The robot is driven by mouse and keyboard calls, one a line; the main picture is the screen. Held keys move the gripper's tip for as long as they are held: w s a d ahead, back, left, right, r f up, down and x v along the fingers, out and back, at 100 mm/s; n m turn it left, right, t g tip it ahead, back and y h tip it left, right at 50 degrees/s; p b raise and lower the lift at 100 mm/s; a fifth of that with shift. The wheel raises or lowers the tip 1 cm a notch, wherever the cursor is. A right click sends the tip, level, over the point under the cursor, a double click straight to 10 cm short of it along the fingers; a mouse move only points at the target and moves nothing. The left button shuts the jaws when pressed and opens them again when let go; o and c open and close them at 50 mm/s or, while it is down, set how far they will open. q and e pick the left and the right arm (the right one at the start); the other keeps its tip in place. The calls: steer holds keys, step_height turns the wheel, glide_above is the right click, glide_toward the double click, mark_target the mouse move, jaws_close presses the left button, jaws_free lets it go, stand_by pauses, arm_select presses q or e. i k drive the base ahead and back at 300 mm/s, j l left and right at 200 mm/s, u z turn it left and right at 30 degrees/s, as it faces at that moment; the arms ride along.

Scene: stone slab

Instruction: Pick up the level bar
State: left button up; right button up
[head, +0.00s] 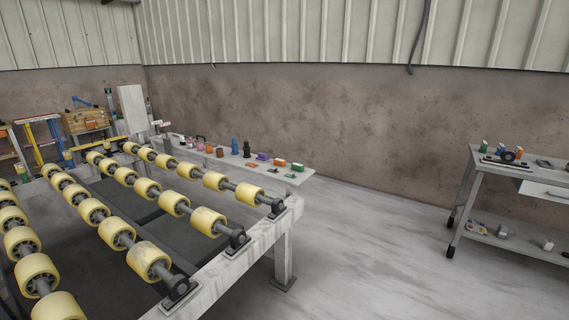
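A long thin yellow bar (97,145), which looks like the level bar, lies at the far left end of the roller table (245,262), near the yellow rollers. It is small and distant, so I cannot be sure what it is or exactly what it rests on. Neither of my grippers is in the head view.
Yellow rollers (150,260) fill the table in the left foreground. A low bench (302,180) behind it holds several small coloured items. A wheeled grey cart (478,188) with tools stands at the right. The grey floor (390,255) between table and cart is clear.

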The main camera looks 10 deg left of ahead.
mark_target(186, 137)
steer(key=i+l+z, duration=0.25)
steer(key=i, duration=0.7)
steer(key=i+z, duration=0.3)
steer(key=i, duration=0.65)
steer(key=i+j+z, duration=0.1)
steer(key=i+z, duration=0.15)
steer(key=i, duration=0.7)
steer(key=i+j+u, duration=0.2)
steer(key=i, duration=0.35)
steer(key=i+u, duration=0.2)
steer(key=i, duration=0.35)
steer(key=i+u, duration=0.25)
steer(key=i, duration=0.3)
steer(key=i+l+u, duration=0.2)
steer(key=i, duration=0.35)
steer(key=i+l+u, duration=0.2)
steer(key=i, duration=0.35)
steer(key=i+j+u, duration=0.1)
steer(key=i+u, duration=0.7)
steer(key=i, duration=0.2)
steer(key=i+l+u, duration=0.4)
steer(key=i+j+u, duration=0.35)
steer(key=i, duration=0.75)
steer(key=i+l+u, duration=0.1)
steer(key=i+u, duration=0.25)
steer(key=i, duration=0.75)
